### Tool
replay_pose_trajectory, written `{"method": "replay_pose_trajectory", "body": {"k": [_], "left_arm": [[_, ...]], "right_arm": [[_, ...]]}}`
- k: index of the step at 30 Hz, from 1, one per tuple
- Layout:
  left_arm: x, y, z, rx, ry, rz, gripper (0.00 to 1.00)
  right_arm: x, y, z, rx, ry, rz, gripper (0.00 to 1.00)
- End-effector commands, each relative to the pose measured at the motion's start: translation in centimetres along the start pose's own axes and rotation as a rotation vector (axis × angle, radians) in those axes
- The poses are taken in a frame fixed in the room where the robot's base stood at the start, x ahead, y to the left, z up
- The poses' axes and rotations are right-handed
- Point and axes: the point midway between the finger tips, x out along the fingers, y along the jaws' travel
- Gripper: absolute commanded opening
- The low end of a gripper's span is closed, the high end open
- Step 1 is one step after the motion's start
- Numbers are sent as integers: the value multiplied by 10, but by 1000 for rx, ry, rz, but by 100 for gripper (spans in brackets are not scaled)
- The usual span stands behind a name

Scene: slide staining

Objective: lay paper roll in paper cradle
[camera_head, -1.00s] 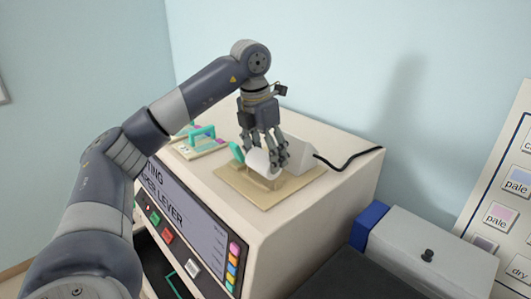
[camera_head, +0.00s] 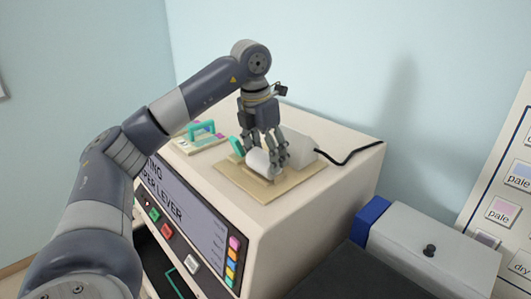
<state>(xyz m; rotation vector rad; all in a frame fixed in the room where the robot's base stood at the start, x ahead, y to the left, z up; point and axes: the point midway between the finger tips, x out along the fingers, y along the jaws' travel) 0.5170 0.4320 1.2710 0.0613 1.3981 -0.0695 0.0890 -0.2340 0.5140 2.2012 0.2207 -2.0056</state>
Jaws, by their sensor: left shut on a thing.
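The white paper roll (camera_head: 258,163) is between the fingers of my left gripper (camera_head: 269,160), which is shut on it. The roll is low over the tan paper cradle plate (camera_head: 296,184) on top of the beige machine; whether it touches the cradle I cannot tell. A teal piece (camera_head: 237,146) stands at the roll's left end. The fingers hide part of the roll and the cradle. My right gripper is not in view.
The beige machine (camera_head: 330,200) has a screen and coloured buttons on its front. A teal handle (camera_head: 201,130) stands on a small plate behind left. A black cable (camera_head: 350,156) runs off the top right. A grey box (camera_head: 430,250) stands at right.

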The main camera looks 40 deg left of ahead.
Motion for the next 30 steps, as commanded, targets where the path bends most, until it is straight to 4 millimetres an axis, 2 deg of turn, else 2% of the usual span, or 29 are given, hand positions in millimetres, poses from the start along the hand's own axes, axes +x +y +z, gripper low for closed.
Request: {"method": "replay_pose_trajectory", "body": {"k": [5, 6, 9, 22, 26, 30], "left_arm": [[4, 0, -1, 0, -1, 0, 35], [4, 0, -1, 0, -1, 0, 71], [3, 0, 0, 0, -1, 0, 90], [1, 0, 0, 0, -1, 0, 90], [-14, 0, 1, 0, -4, 0, 90], [-38, 0, 1, 0, -6, 1, 90]], "right_arm": [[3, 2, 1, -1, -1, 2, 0], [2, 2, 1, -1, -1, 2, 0], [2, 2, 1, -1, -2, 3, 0], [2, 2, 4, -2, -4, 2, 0], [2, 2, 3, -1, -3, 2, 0], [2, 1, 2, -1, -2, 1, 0]]}}
